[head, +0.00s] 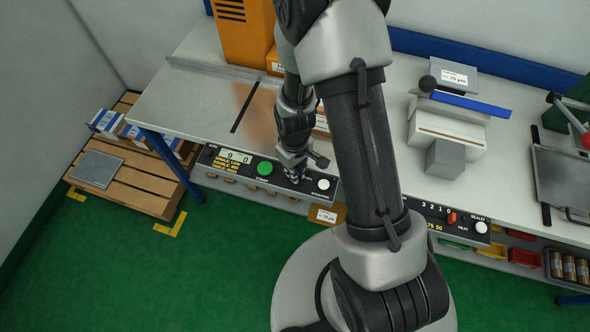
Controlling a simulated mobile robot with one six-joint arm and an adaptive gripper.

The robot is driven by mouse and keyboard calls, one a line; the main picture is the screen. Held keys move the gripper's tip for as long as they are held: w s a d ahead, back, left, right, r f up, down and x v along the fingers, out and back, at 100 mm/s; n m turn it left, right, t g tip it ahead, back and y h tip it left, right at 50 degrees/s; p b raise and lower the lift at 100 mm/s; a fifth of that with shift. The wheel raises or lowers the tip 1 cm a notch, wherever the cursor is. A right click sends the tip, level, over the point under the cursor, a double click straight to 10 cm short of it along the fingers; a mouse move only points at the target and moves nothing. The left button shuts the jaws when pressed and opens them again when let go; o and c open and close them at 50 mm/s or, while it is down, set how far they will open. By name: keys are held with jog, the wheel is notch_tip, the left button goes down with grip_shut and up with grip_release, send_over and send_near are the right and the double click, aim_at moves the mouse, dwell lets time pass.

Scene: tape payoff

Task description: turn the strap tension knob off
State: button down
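The strapping machine's control panel (228,180) runs along the front edge of the bench at left. It carries a small display (236,156), a green button (264,168) and a round white control (323,184) at its right end. My gripper (294,176) points down at this panel, between the green button and the white control. It covers that stretch of the panel, so any knob there is hidden. I cannot tell whether the fingers are open, shut, or touching anything. The panel lettering is too small to read surely, and no control is clearly identifiable as the tension knob.
A second panel at right has an orange-red control (452,217) and a white control (481,227). A grey sealer (447,135) stands on the bench (185,105). An orange cabinet (242,32) is behind my arm. A pallet (140,180) with boxes lies left; green floor is clear in front.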

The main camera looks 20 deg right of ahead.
jog(key=shift+n, duration=0.8)
jog(key=c, duration=1.7)
grip_release()
notch_tip(320, 180, up, 12)
jog(key=shift+r, duration=0.1)
